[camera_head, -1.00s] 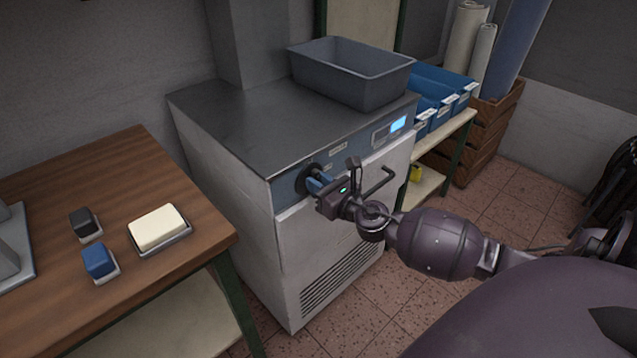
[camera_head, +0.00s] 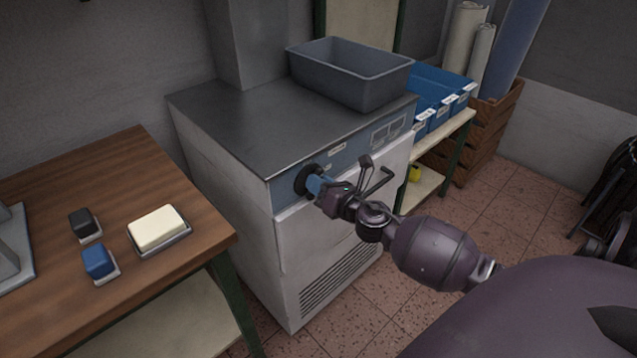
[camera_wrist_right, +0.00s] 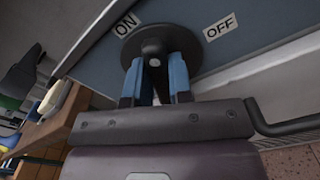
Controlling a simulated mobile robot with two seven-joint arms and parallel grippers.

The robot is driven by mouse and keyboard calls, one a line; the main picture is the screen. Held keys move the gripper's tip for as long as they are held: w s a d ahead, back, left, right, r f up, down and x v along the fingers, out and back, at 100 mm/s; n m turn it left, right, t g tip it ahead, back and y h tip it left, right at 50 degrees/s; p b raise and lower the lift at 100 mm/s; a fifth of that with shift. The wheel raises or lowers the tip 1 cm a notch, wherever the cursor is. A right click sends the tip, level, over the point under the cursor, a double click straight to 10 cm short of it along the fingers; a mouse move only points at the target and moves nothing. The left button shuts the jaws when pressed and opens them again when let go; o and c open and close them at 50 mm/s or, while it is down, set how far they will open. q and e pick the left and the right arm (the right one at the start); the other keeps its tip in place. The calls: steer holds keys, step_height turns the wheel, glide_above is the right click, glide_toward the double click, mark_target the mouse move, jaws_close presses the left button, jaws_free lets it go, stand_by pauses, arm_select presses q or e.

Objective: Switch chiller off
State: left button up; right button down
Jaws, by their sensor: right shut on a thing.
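The chiller (camera_head: 335,250) is a white cabinet with a steel top and a blue control strip. Its display (camera_head: 388,131) is dark. A round black switch knob (camera_head: 304,179) sits at the left end of the strip. My right gripper (camera_head: 316,185) is shut on this knob with its blue fingers. In the right wrist view the fingers (camera_wrist_right: 157,80) clasp the grip of the knob (camera_wrist_right: 150,40), between an ON label (camera_wrist_right: 126,23) and an OFF label (camera_wrist_right: 220,28). The fingers hide part of the knob. My left gripper is out of view.
A grey bin (camera_head: 350,75) stands on the chiller top. A black bar handle (camera_head: 376,184) juts from the chiller front beside my right gripper. A wooden table (camera_head: 130,185) with small blocks stands to the left. Shelves with blue bins (camera_head: 440,88) stand to the right.

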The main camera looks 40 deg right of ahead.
steer(key=m+p, duration=0.1)
steer(key=m, duration=0.3)
steer(key=m+p, duration=0.1)
steer(key=m, duration=0.3)
steer(key=m+p, duration=0.1)
steer(key=m, duration=0.3)
steer(key=shift+d+f+m+p, duration=0.25)
steer(key=shift+f+m+p, duration=0.05)
steer(key=shift+f+p, duration=0.1)
stand_by(0.3)
steer(key=c, duration=1.1)
jaws_free()
steer(key=shift+o, duration=0.4)
